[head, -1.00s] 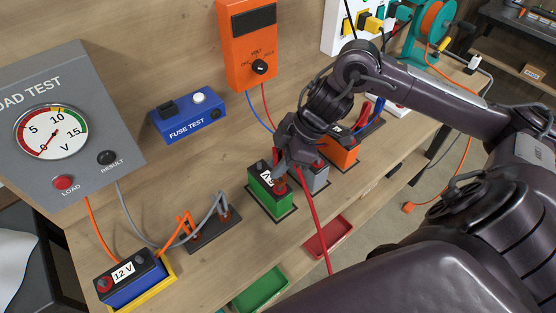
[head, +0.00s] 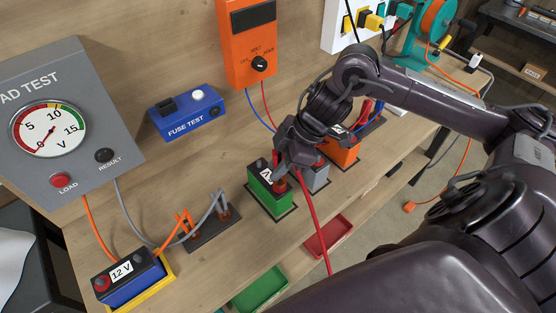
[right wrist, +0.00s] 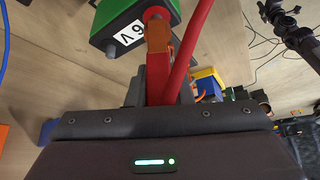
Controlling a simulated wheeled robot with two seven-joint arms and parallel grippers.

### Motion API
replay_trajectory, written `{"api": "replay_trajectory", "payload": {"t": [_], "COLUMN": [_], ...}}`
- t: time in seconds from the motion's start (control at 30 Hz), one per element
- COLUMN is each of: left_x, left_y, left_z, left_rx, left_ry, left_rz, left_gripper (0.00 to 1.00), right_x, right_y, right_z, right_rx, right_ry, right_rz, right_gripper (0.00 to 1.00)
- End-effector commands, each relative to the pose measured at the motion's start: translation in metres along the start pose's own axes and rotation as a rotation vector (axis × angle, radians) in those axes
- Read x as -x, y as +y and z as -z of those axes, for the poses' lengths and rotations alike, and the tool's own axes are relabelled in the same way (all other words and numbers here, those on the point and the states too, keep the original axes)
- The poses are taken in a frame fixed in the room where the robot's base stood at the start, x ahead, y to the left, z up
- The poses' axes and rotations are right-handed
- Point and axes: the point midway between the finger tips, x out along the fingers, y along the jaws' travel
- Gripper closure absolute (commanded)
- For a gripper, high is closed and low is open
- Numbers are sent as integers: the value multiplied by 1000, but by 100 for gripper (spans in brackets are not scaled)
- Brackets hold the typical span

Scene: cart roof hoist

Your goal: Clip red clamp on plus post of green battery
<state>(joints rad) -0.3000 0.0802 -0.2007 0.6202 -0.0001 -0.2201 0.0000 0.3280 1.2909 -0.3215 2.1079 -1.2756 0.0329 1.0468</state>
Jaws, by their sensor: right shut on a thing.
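The green battery (head: 268,202), with a white 6 V label, stands in a dark tray on the bench; it also shows at the top of the right wrist view (right wrist: 112,22). My right gripper (head: 282,170) is shut on the red clamp (right wrist: 157,78), over the battery's right side. The clamp's copper jaws (right wrist: 158,36) point at the red plus post (right wrist: 156,13) and overlap it in the right wrist view. I cannot tell whether they grip it. The red cable (head: 312,215) hangs from the clamp. My left gripper is not in view.
A grey battery (head: 319,178) and an orange battery (head: 342,152) stand close to the right. A clamp rest (head: 208,238) and the blue 12 V battery (head: 128,283) are left. Red (head: 328,238) and green (head: 260,288) bins sit at the front edge.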

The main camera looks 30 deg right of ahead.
Motion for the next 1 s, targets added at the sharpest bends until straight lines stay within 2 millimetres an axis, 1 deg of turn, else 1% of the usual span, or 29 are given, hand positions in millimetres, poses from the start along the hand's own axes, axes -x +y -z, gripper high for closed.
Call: {"api": "replay_trajectory", "payload": {"t": [0.63, 0.67, 0.8, 0.83, 1.0], "left_x": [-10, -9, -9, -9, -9], "left_y": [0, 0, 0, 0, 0], "left_z": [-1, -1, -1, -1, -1], "left_rx": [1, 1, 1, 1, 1], "left_ry": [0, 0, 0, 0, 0], "left_rz": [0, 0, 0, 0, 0], "left_gripper": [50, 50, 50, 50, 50], "right_x": [-15, -14, -14, -14, -14], "right_y": [0, 0, 0, 0, 0], "right_z": [-8, -8, -8, -8, -8], "right_rx": [1, 1, 1, 0, 0], "right_ry": [0, 0, 0, 0, 0], "right_rz": [1, 1, 1, 1, 1], "right_gripper": [100, 78, 60, 56, 55]}}
